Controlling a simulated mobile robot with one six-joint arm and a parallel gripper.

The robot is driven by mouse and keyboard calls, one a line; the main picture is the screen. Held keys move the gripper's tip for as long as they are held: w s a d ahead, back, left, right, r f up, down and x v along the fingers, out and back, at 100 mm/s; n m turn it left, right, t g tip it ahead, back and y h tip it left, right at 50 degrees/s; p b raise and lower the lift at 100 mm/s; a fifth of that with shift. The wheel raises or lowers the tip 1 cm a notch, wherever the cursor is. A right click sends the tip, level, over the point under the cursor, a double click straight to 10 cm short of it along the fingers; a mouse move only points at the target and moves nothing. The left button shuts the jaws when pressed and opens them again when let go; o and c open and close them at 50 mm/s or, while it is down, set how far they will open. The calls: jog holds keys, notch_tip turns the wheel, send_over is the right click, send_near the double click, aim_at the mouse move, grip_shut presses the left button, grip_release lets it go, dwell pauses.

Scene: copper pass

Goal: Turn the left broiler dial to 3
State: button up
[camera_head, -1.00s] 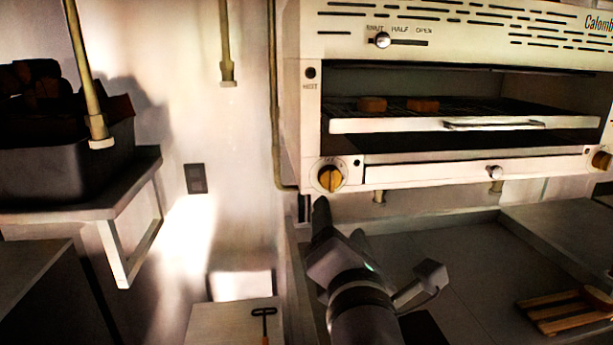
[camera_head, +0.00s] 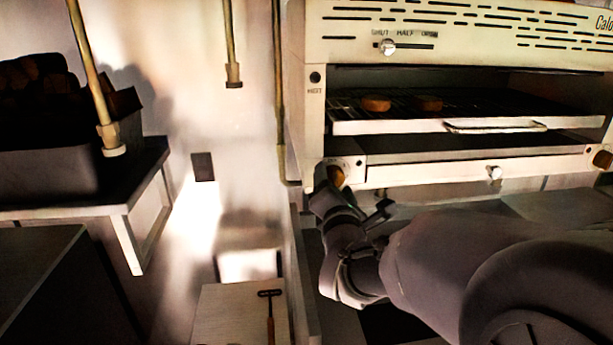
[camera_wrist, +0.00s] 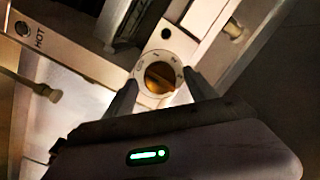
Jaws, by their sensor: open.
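The left broiler dial (camera_head: 336,176) is a brass-coloured knob on the lower left of the broiler front; my gripper partly covers it in the head view. In the wrist view the dial (camera_wrist: 159,77) shows on a white round plate with small markings, too small to read surely. My gripper (camera_wrist: 163,88) is open, with one finger on each side of the dial's lower part. I cannot tell whether the fingers touch it. In the head view my gripper (camera_head: 325,190) is just below and in front of the dial.
The broiler (camera_head: 470,172) has a rack (camera_head: 390,126) with two brown pieces on it. A right dial (camera_head: 602,159) sits at the far right. A slider knob (camera_head: 388,47) is on top. A shelf with a dark bin (camera_head: 50,175) stands left. A small tool (camera_head: 269,310) lies on a low surface.

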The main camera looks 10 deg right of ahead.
jog(key=c, duration=1.4)
